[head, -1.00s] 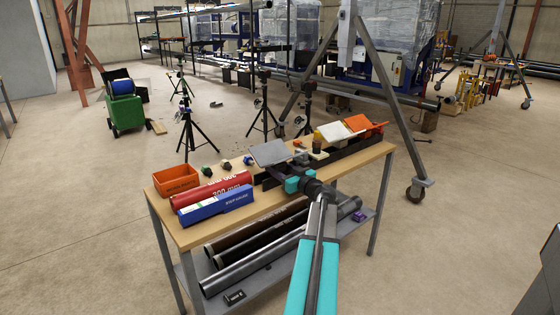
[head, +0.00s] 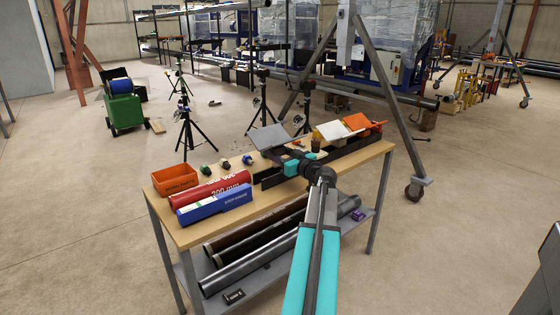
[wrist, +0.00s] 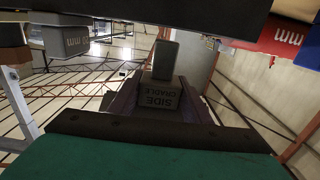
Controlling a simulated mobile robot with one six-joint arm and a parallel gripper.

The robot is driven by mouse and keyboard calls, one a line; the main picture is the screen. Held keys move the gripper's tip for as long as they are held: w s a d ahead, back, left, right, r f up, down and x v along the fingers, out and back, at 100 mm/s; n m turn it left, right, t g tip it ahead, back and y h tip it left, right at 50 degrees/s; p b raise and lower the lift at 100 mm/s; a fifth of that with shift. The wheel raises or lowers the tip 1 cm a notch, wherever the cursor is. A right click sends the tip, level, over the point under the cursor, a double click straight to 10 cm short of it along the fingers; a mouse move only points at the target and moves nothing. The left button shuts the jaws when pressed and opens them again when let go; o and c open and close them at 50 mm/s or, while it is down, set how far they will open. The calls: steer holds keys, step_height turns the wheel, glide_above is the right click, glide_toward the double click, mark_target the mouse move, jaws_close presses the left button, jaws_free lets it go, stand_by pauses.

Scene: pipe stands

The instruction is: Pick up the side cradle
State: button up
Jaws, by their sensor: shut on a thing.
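The side cradle (head: 268,137) shows in the head view as a grey plate-like piece above the back edge of the workbench. The gripper hides the cradle's lower part in the head view.
On the workbench (head: 240,222) stand an orange bin (head: 174,179), a red roll (head: 212,190) and a blue box (head: 215,204). A black rack (head: 345,150) with white and orange pieces lies along the right back. Pipes lie on the lower shelf.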

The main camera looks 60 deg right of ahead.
mark_target(276, 142)
steer(key=shift+r, duration=1.95)
steer(key=shift+w+r, duration=0.1)
